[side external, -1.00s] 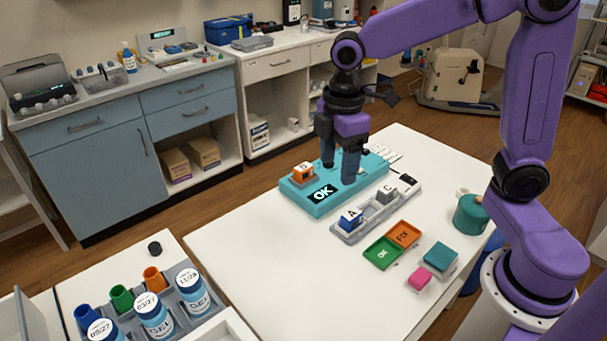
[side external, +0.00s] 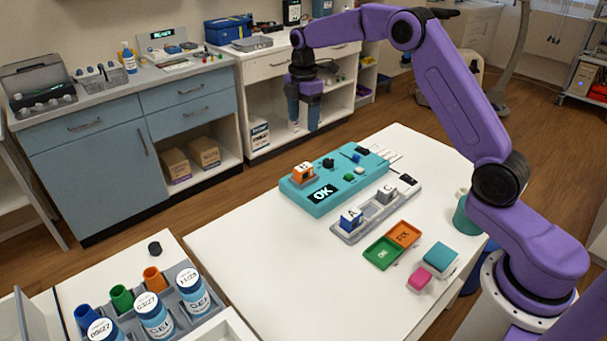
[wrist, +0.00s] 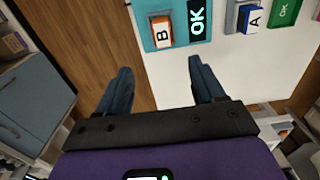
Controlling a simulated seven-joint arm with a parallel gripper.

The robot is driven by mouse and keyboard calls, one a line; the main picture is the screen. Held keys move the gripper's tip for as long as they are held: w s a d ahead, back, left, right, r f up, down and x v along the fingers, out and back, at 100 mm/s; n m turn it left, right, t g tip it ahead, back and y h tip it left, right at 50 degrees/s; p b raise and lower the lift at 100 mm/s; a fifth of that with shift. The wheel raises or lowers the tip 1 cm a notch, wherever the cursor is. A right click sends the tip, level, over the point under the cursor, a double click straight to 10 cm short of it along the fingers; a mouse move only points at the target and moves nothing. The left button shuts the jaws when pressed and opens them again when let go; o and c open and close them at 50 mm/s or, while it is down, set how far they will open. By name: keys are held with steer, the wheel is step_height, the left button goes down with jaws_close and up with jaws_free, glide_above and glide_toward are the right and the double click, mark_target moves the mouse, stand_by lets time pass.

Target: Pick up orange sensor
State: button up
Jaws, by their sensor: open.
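The orange sensor (side external: 303,173), a block with a white top marked B, sits in the left end of the teal tester (side external: 318,207), beside its lit OK display. It also shows near the top of the wrist view (wrist: 161,31). My gripper (side external: 303,128) is open and empty, held up beyond the table's far left edge, apart from the sensor. In the wrist view its two fingers (wrist: 160,80) are spread wide, with floor and table edge between them.
A grey rack (side external: 345,236) beside the tester holds blue block A (side external: 351,218) and grey block C (side external: 387,193). Green (side external: 382,253) and orange (side external: 403,234) trays lie in front. The table's left front area is clear.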

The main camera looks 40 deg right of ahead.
mark_target(303, 167)
steer(key=f, duration=1.6)
steer(key=shift+s+a+f, duration=0.1)
steer(key=shift+s+f, duration=0.1)
steer(key=c, duration=1.1)
steer(key=shift+r, duration=0.1)
steer(key=shift+c, duration=0.5)
steer(key=shift+r, duration=0.1)
